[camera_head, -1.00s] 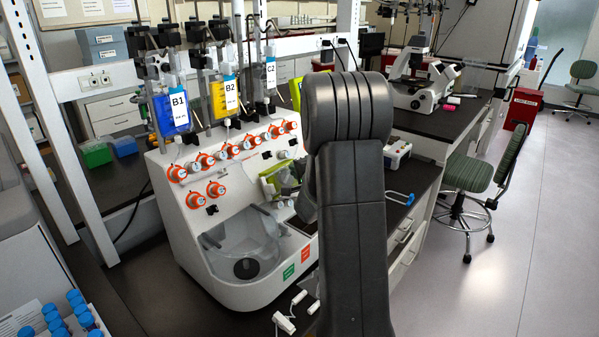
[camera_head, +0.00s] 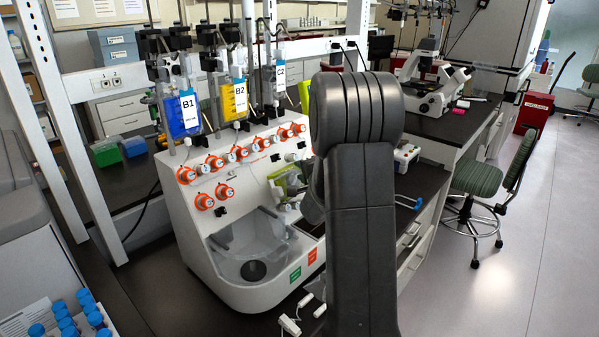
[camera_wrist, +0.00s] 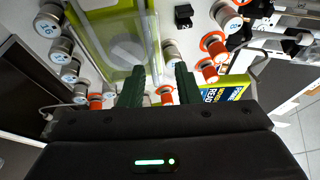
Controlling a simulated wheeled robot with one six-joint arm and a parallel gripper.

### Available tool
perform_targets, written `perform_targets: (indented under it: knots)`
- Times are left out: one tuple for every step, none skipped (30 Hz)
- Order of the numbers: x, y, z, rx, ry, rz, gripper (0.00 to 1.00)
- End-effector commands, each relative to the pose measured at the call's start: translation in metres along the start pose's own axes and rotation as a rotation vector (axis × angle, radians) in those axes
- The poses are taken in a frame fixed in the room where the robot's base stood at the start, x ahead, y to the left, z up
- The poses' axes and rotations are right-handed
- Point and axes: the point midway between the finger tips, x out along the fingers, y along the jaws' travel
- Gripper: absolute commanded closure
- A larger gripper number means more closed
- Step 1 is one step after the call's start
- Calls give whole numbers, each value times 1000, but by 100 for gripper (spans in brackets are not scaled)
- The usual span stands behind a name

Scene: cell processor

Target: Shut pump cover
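The cell processor (camera_head: 200,235) is a white machine with orange knobs on its sloped front. Its green pump area with a clear cover (camera_head: 285,184) is partly hidden behind my arm in the head view. In the wrist view the clear pump cover (camera_wrist: 124,45) shows as a see-through panel with a green-yellow edge, at the top left of centre. Whether it stands open or lies shut is hard to tell. My gripper (camera_wrist: 159,80) is open and empty in the wrist view, its dark fingers apart and pointing toward the machine's front. In the head view my arm hides it.
Several orange and grey knobs (camera_wrist: 212,45) surround the panel. Fluid bags, blue B1 (camera_head: 184,112) and yellow B2 (camera_head: 234,99), hang above the machine. A clear bowl (camera_head: 250,240) sits at its front. A green stool (camera_head: 475,180) stands right; open floor lies around it.

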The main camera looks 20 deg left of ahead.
Motion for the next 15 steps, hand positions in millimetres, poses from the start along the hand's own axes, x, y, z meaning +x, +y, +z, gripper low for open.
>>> perform_targets:
  knots:
    - [-10,1,0,0,2,-1,70]
    - [-16,1,-1,0,2,-1,70]
    - [-24,1,0,-1,2,-1,70]
    - [-30,1,0,0,2,-1,70]
    - [-36,1,0,0,2,-2,70]
    - [-45,1,0,-1,2,-2,70]
    - [-51,0,-1,-1,2,-3,70]
    - [-57,0,0,-1,2,-3,70]
    - [-66,0,0,-1,2,-3,70]
    - [-71,0,0,-2,2,-3,70]
    - [-77,0,0,-1,2,-2,70]
    - [-84,0,-1,-1,2,-3,70]
    - [-89,0,0,-1,1,-3,70]
    - [-94,0,0,-2,0,-3,70]
    - [-99,-1,0,-2,1,-4,70]
